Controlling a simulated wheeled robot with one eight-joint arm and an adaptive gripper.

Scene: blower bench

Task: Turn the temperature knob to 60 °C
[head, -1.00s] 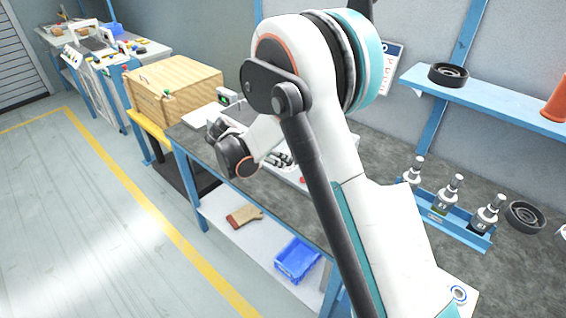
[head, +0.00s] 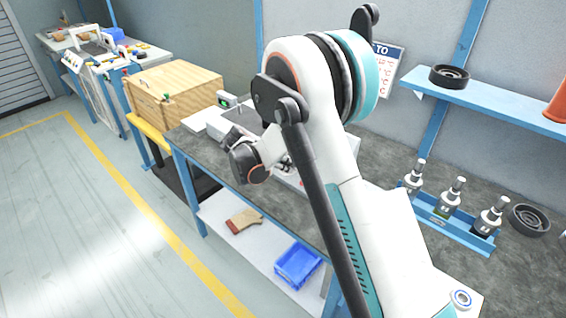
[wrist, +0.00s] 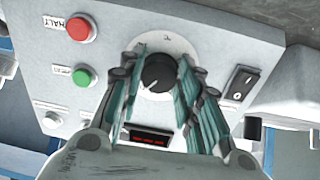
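The temperature knob (wrist: 158,72) is a round black dial on a white disc marked °C in the wrist view. Its white pointer mark faces the lower left. My gripper (wrist: 162,58) is open, with one teal-ribbed finger on each side of the knob. I cannot tell whether either finger touches it. A small display (wrist: 149,137) with red digits sits below the knob, too small to read. In the head view my arm covers most of the control panel and hides the knob and the fingers.
On the panel (wrist: 240,45) are a red button (wrist: 81,27), a green button (wrist: 82,77) and a black rocker switch (wrist: 240,82) right of the knob. A wooden crate (head: 170,92) stands at the bench's far end.

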